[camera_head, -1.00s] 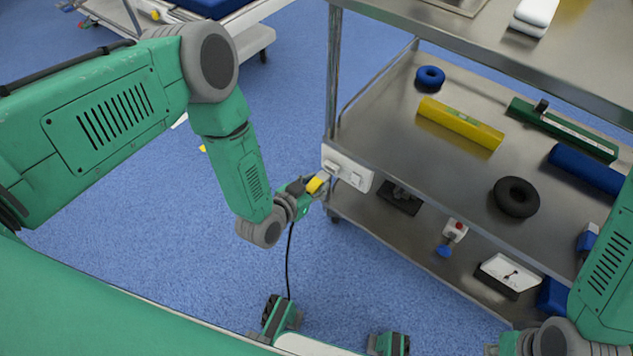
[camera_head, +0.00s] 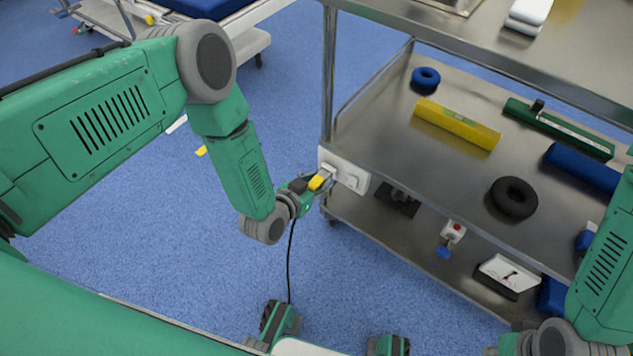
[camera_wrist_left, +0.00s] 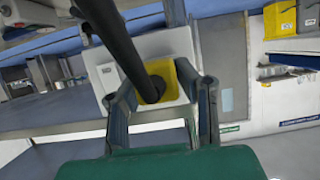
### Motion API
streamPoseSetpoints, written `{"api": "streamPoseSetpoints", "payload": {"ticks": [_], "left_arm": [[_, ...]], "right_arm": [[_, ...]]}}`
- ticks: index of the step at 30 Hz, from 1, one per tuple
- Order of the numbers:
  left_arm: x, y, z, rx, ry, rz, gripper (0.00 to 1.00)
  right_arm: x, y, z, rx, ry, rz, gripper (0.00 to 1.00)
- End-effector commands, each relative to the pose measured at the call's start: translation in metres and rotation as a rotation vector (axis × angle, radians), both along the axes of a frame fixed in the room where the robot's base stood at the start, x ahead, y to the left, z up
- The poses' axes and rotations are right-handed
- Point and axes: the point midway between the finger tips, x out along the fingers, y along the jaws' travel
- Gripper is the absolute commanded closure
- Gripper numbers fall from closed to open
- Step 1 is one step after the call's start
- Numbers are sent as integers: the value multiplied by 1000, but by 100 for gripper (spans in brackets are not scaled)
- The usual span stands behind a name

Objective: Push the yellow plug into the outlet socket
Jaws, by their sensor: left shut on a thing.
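The yellow plug (camera_head: 317,183) is held between the fingers of my left gripper (camera_head: 322,180), at the left end of the white outlet box (camera_head: 351,177) on the cart's corner. In the left wrist view the yellow plug (camera_wrist_left: 184,79) sits between both fingers, with its black cable (camera_wrist_left: 116,42) running back toward the camera. The white outlet (camera_wrist_left: 108,76) shows right behind it. The plug's front is hidden, so I cannot tell whether it touches or enters a socket. My right arm is at the bottom right; its gripper (camera_head: 493,350) is mostly cut off.
The steel cart shelf (camera_head: 440,165) carries a yellow bar (camera_head: 457,124), a blue ring (camera_head: 426,78), a black ring (camera_head: 514,198) and other items. A cart post (camera_head: 329,80) rises beside the outlet. The blue floor left of the cart is mostly open.

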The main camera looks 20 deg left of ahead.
Motion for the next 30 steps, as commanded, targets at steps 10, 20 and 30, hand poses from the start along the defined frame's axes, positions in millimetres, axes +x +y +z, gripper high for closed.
{"api": "streamPoseSetpoints", "payload": {"ticks": [10, 20, 30], "left_arm": [[10, -4, 1, -1, -5, 0, 100], [9, -3, 1, -1, -3, 0, 49], [-20, 7, 13, -1, 2, -1, 49]], "right_arm": [[0, 0, -4, 0, 0, 0, 100], [0, 0, -3, 0, 0, 0, 100], [-1, 0, -2, 0, -3, 0, 100]]}}
